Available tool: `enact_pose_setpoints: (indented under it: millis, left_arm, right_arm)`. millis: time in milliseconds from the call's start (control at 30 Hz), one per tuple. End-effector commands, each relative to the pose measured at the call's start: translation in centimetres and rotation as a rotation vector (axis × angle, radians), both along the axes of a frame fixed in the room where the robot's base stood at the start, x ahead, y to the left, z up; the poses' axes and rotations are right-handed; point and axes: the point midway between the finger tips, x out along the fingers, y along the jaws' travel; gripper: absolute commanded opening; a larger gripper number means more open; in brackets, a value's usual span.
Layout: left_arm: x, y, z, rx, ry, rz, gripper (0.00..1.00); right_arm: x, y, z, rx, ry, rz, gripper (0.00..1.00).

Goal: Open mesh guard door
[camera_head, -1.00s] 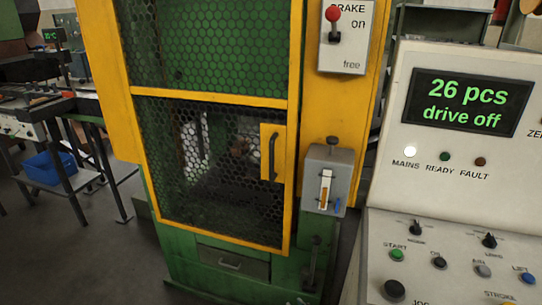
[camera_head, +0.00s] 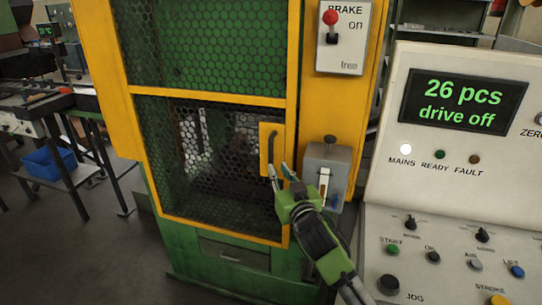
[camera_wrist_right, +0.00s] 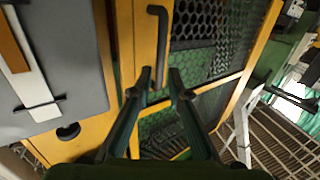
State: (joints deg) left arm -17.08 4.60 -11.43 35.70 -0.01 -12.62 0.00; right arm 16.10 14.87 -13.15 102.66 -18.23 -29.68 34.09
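The mesh guard door (camera_head: 208,165), black mesh in a yellow frame, is shut on the green and yellow machine in the head view. Its dark bar handle (camera_head: 271,147) is on a yellow plate at the door's right side. My right gripper (camera_head: 280,172) is open, with its fingertips at the handle's lower part. In the right wrist view the handle (camera_wrist_right: 158,45) lies between and just beyond the two fingertips (camera_wrist_right: 161,78). I cannot tell whether they touch it. My left gripper is not in view.
A grey box with a gauge (camera_head: 325,170) is close to the right of my gripper. The control console (camera_head: 455,180) stands further right, its screen reading "26 pcs drive off". A brake lever panel (camera_head: 343,40) is above. Open floor lies left, near a blue bin (camera_head: 48,161).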

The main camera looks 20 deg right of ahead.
Motion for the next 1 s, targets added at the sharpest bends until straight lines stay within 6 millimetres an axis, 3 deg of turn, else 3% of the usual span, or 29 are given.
enact_pose_setpoints:
  millis: [300,500,1000]
  left_arm:
    - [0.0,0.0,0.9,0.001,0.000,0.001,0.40]
    - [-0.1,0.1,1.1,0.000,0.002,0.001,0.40]
    - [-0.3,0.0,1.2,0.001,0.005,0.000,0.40]
  right_arm:
    - [5.0,0.0,0.1,0.001,0.001,0.000,0.17]
    - [7.1,0.0,0.0,0.001,0.001,0.000,0.17]
    - [8.0,0.0,-0.1,0.000,0.001,0.001,0.17]
